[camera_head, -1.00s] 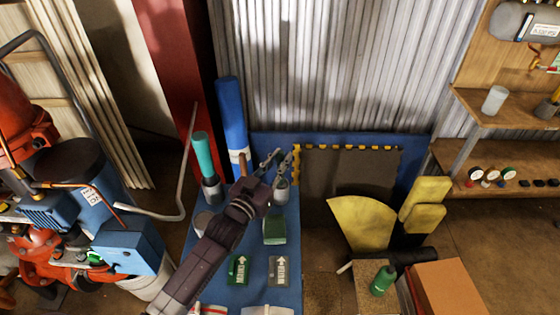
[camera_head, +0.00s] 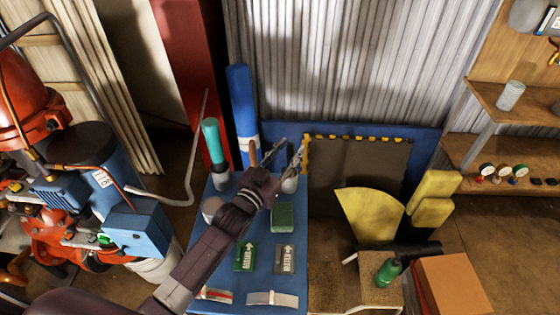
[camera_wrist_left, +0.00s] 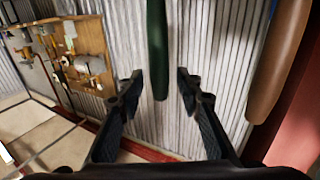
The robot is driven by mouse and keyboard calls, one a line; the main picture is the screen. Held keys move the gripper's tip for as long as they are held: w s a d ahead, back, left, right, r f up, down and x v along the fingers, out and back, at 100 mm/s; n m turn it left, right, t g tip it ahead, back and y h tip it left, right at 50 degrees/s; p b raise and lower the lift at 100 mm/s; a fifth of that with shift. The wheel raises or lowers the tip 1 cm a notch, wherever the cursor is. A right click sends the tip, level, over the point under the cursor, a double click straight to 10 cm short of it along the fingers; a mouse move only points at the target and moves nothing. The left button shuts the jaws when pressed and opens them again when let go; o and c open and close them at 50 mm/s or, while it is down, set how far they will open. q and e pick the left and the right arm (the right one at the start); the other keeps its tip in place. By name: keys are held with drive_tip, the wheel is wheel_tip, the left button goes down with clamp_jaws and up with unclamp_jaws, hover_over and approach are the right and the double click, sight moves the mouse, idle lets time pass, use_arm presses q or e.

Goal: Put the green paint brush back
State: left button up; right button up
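In the left wrist view, a dark green handle (camera_wrist_left: 158,50), likely the green paint brush, hangs from the top edge into the space between the fingers of my left gripper (camera_wrist_left: 157,80). A gap shows on each side of it. The left gripper is open, and its fingers also show in the head view (camera_head: 291,147), just above a grey cup (camera_head: 290,183) on the blue bench. The brush cannot be made out in the head view. A brown handle (camera_wrist_left: 283,60) is to the right in the wrist view; its tip shows in the head view (camera_head: 253,152). My right gripper is not in view.
The blue bench (camera_head: 262,277) bears a green block (camera_head: 283,217), a green label plate (camera_head: 245,257) and a grey one (camera_head: 284,259). A teal cylinder (camera_head: 211,140) and a blue roll (camera_head: 241,105) stand at its back left. Red machinery (camera_head: 22,95) is far left.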

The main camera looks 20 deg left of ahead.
use_arm(q)
drive_tip(key=b+v, duration=0.1)
drive_tip(key=v, duration=1)
drive_tip(key=shift+s+b, duration=0.3)
drive_tip(key=shift+b, duration=0.05)
drive_tip(key=shift+a+f, duration=0.1)
